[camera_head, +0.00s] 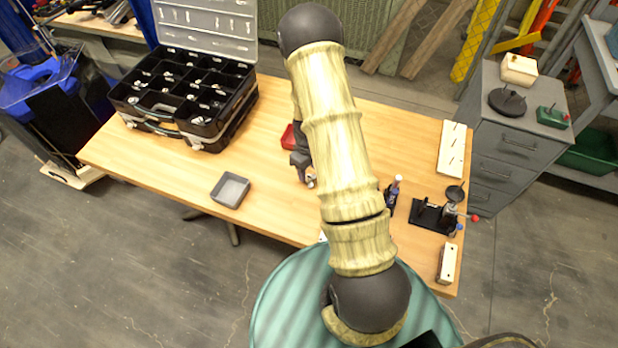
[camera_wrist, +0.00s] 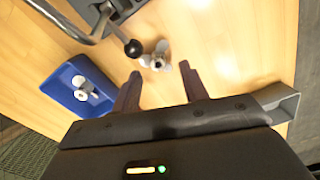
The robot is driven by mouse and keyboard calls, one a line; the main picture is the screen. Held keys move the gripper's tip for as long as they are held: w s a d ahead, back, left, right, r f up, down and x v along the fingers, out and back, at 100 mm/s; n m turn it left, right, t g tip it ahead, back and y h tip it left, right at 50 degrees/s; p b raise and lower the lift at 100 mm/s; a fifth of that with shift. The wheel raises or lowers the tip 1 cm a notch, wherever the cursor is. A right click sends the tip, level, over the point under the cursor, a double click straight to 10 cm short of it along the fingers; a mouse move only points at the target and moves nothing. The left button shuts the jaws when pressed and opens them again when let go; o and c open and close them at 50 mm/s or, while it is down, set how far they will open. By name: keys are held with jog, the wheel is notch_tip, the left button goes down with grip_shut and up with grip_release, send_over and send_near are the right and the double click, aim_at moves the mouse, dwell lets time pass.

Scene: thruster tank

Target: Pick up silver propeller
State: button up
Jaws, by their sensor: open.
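A silver propeller (camera_wrist: 157,56) lies on the wooden table in the wrist view, just beyond the fingertips and roughly centred between them. My gripper (camera_wrist: 162,78) is open and points at it, with nothing between its two dark fingers. The propeller appears apart from both fingers. In the head view my arm covers much of the table's middle, and my gripper (camera_head: 304,172) shows only partly beside the arm. A small pale spot beside it there is too small to identify.
A grey tray (camera_head: 230,190), black compartment case (camera_head: 190,135) and red tray (camera_head: 288,138) stand on the table (camera_head: 270,205).

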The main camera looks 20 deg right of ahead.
aim_at(310, 178)
jog(key=shift+w+d+f+p, duration=0.15)
jog(key=shift+f+p, duration=0.2)
jog(key=shift+f, duration=1.35)
grip_shut()
